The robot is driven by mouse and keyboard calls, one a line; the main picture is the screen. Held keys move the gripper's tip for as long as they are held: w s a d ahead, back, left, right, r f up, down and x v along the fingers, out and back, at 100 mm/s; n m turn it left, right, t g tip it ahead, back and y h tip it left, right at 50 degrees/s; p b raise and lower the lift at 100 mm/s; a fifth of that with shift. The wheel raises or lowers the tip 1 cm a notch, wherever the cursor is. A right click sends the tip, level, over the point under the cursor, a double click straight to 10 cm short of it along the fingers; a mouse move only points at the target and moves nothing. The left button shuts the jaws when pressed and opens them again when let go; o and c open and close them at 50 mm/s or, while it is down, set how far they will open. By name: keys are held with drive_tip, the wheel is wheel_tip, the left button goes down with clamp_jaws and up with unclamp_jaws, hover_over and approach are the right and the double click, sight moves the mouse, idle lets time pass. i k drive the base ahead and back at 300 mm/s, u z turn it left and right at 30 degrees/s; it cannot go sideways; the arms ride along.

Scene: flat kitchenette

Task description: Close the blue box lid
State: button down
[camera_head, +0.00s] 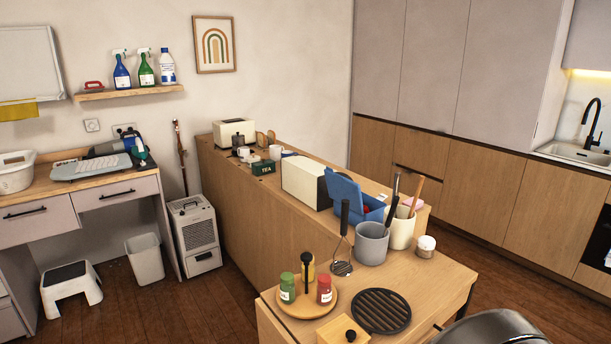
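The blue box (376,213) stands on the wooden counter, right of a cream toaster-like box. Its blue lid (344,190) is open, raised and tilted back on the left side of the box. A small red thing shows inside the box. The lower front of the box is partly hidden by a grey utensil pot (371,246) and a cream utensil pot (401,229). My gripper is not in view.
A whisk (342,264) stands left of the grey pot. A round spice tray (304,304), a black trivet (381,311) and a lidded jar (425,247) are on the nearer counter. A grey metallic rounded thing (492,329) fills the bottom right edge.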

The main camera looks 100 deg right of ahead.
sight(340, 188)
drive_tip(key=i, duration=0.6)
drive_tip(key=z, duration=2.7)
drive_tip(key=i, duration=1.3)
